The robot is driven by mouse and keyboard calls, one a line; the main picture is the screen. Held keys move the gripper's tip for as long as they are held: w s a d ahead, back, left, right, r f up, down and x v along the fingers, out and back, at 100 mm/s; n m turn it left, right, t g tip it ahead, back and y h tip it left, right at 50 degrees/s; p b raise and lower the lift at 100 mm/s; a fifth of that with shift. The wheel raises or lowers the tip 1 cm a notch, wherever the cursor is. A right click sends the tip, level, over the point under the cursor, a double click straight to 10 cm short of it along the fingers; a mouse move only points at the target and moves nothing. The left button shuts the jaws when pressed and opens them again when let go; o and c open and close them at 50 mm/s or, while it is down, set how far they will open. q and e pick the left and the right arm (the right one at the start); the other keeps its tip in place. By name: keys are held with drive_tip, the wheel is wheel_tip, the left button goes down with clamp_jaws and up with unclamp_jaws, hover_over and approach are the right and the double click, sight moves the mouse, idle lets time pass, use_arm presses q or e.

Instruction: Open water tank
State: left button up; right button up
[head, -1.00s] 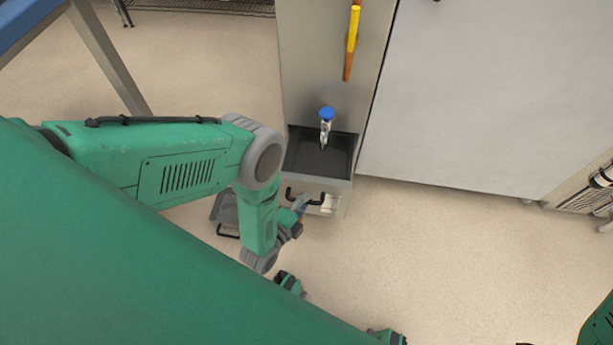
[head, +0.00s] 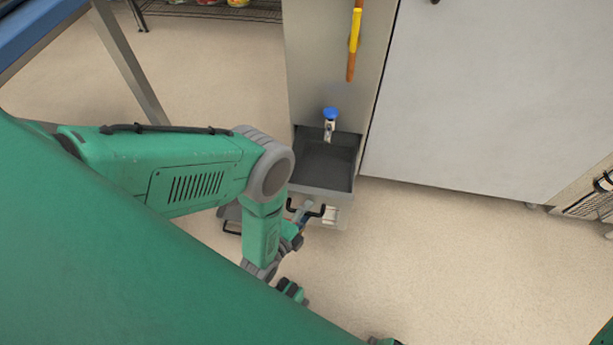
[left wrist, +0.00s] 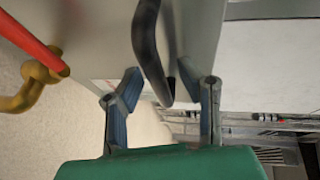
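The water tank (head: 322,176) is a dark grey, open-topped drawer at the foot of a steel cabinet column, under a blue-topped tap (head: 330,122). It stands partly pulled out. A black bar handle (head: 321,211) is on its front. In the left wrist view, the left gripper's fingers (left wrist: 163,92) stand apart on either side of the black handle (left wrist: 150,45). I see no clear grip on it; contact cannot be told. My right gripper is not identifiable in view.
A grey object with a black handle (head: 231,229) lies left of the tank, partly behind my arm. A yellow-orange pipe (head: 354,45) runs down the column. A large pale panel (head: 480,90) stands right. The floor (head: 430,260) in front is clear.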

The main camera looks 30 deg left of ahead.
sight(312, 196)
use_arm(q)
drive_tip(key=shift+a+r, duration=0.1)
drive_tip(key=shift+r, duration=0.15)
drive_tip(key=r, duration=0.3)
drive_tip(key=shift+w+r, duration=0.2)
drive_tip(key=shift+r, duration=0.15)
drive_tip(key=o, duration=1)
wheel_tip(312, 196, up, 3)
drive_tip(key=shift+f, duration=0.1)
drive_tip(key=r, duration=0.2)
drive_tip(key=shift+d+r, duration=0.2)
drive_tip(key=shift+r, duration=0.15)
drive_tip(key=c, duration=1)
drive_tip(key=shift+s+r, duration=0.15)
drive_tip(key=shift+r, duration=0.1)
drive_tip(key=shift+a+f, duration=0.1)
